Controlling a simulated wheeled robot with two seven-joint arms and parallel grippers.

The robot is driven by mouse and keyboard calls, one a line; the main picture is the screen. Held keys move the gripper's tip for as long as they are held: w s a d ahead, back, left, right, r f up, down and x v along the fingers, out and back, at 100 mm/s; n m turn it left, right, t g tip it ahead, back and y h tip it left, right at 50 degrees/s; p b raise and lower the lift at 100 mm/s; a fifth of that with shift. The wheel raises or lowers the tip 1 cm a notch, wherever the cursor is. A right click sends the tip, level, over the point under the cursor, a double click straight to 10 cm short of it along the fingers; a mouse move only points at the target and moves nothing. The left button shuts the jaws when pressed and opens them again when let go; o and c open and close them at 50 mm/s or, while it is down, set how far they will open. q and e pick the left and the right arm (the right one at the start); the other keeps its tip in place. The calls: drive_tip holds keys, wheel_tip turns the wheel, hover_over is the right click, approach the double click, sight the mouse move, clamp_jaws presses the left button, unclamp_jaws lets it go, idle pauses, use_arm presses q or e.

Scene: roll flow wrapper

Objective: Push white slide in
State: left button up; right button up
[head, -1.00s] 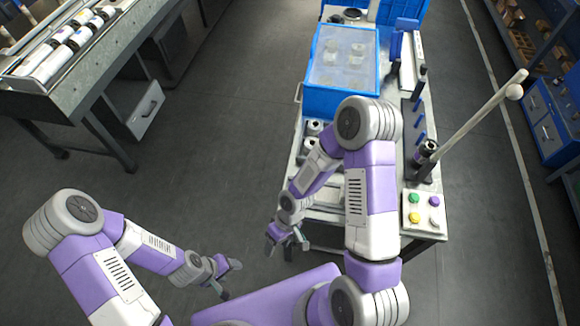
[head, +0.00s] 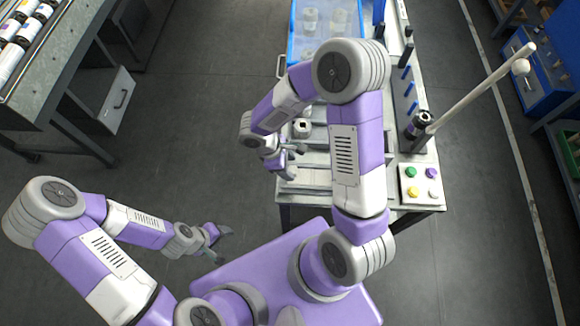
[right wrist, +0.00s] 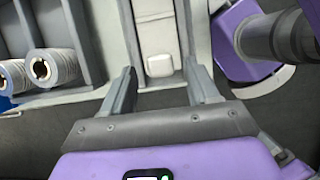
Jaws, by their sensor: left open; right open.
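A white block (right wrist: 159,66), which looks like the white slide, sits in a pale grey channel (right wrist: 158,30) in the right wrist view. My right gripper (head: 296,158) is open at the near left edge of the machine. In the right wrist view its two fingers (right wrist: 160,80) stand apart on either side of the white block's end, with a gap to it. I cannot tell the white slide apart in the head view, where my arm covers part of the machine. My left gripper (head: 220,238) is open and empty, low over the floor.
The machine table (head: 405,186) carries a button box (head: 421,183), a slanted pole (head: 480,92) and a blue-framed clear cover (head: 306,48). Grey rolls (right wrist: 48,67) lie beside the channel. A grey bench (head: 50,70) stands at the left, with bare floor between.

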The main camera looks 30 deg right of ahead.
drive_tip(key=shift+x, duration=1)
drive_tip(key=shift+c, duration=0.4)
clamp_jaws()
